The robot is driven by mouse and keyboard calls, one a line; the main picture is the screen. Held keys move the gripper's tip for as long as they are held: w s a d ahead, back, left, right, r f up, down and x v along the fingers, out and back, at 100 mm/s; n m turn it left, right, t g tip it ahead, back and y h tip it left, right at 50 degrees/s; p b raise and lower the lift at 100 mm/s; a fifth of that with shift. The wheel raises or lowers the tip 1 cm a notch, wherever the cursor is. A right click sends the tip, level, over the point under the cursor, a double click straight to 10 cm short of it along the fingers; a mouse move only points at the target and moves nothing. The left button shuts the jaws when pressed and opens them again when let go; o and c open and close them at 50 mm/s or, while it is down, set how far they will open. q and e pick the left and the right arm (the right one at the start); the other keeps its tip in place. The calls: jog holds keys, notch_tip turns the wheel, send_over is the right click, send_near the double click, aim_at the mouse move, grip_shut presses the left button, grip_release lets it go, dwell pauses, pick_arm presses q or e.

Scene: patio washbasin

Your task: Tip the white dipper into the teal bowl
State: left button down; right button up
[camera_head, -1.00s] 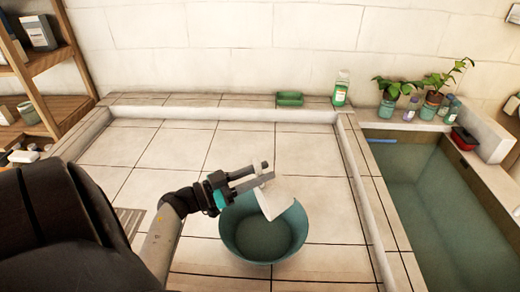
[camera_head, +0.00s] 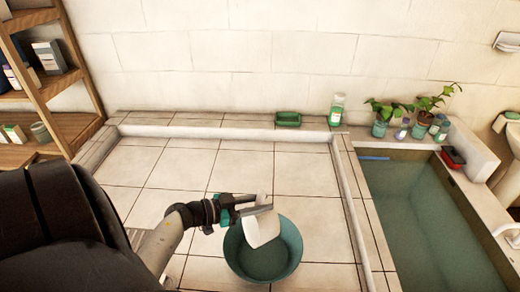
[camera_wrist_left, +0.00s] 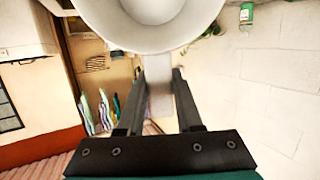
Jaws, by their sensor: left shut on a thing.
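The teal bowl (camera_head: 285,262) stands on the tiled floor in the lower middle of the head view. My left gripper (camera_head: 255,212) is shut on the handle of the white dipper (camera_head: 263,230), at the bowl's far left rim. The dipper is tilted, its body overlapping the bowl's opening in the picture. Whether it touches the rim is unclear. In the left wrist view, the dipper's round cup (camera_wrist_left: 150,30) fills the top, with its handle between my left gripper's fingers (camera_wrist_left: 158,85). Any contents of the dipper cannot be made out. My right gripper is out of view.
A raised tiled ledge holds a green tray (camera_head: 288,119), a green-labelled bottle (camera_head: 337,108) and potted plants (camera_head: 381,122). A water-filled basin (camera_head: 425,220) lies to the right, a wooden shelf (camera_head: 60,80) to the left. Tiles behind the bowl are clear.

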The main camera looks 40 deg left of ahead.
aim_at(261, 192)
pick_arm(q)
jog(key=r+g+p, duration=0.1)
jog(key=p, duration=0.2)
jog(key=shift+g+y+p, duration=0.4)
jog(key=shift+p, duration=0.15)
jog(key=shift+r+g+y, duration=0.35)
jog(key=shift+r+g, duration=0.1)
jog(key=shift+g, duration=0.45)
jog(key=shift+r+g+y, duration=0.35)
jog(key=shift+r+g, duration=0.05)
jog(key=shift+g, duration=0.5)
jog(key=shift+r+g+y, duration=0.3)
jog(key=shift+g, duration=0.45)
jog(key=shift+r+g+y, duration=0.3)
jog(key=shift+g, duration=0.45)
jog(key=shift+w+r+g+y, duration=0.1)
jog(key=shift+r+g+y, duration=0.2)
jog(key=g, duration=0.1)
jog(key=r+g+y, duration=0.1)
jog(key=g, duration=0.1)
jog(key=shift+r+g, duration=0.3)
jog(key=shift+r+g+y, duration=0.35)
jog(key=shift+g+y, duration=0.25)
jog(key=shift+g, duration=0.4)
